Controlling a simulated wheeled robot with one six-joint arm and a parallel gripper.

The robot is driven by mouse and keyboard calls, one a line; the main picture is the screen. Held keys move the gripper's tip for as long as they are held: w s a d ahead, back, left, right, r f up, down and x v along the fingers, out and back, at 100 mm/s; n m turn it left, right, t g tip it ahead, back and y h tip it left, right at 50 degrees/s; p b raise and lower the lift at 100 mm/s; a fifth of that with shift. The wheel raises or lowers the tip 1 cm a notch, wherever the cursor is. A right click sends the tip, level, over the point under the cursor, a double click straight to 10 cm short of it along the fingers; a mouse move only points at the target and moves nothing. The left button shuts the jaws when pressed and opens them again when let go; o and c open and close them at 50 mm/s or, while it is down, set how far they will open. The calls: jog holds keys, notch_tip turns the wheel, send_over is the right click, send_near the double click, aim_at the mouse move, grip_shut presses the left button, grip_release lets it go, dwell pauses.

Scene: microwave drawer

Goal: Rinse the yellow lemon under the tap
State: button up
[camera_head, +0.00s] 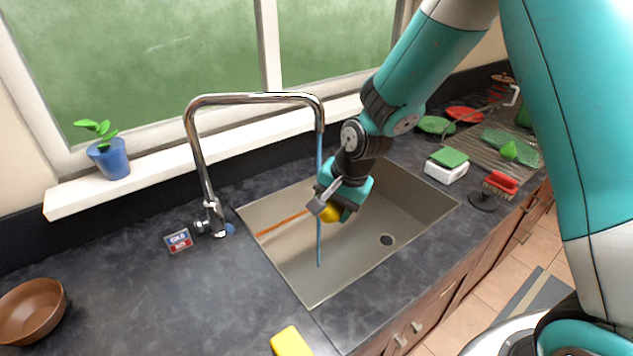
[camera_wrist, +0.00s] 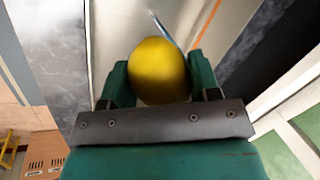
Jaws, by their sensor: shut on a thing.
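The yellow lemon (camera_head: 331,213) is held over the sink basin (camera_head: 290,264). My gripper (camera_head: 338,208) is shut on it, with the dark green fingers on both sides in the wrist view (camera_wrist: 158,82). The chrome tap (camera_head: 254,98) arches over the basin, and a thin blue stream of water (camera_head: 319,245) falls from its spout. The stream passes right beside the lemon in the head view. In the wrist view the stream (camera_wrist: 163,31) reaches the lemon's far edge; whether it touches the lemon I cannot tell.
A yellow sponge (camera_head: 291,342) lies at the front counter edge. A brown bowl (camera_head: 31,310) is at far left. A red brush (camera_head: 501,183), a white block with green top (camera_head: 447,166) and a drying rack stand right of the sink. A potted plant (camera_head: 109,157) is on the sill.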

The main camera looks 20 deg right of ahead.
aim_at(338, 207)
jog(key=s+r+p, duration=0.1)
jog(key=s+r, duration=0.2)
jog(key=shift+s+a+p, duration=0.15)
jog(key=shift+s+p, duration=0.05)
jog(key=shift+p, duration=0.2)
jog(key=shift+s+r, duration=0.1)
jog(key=shift+s, duration=0.15)
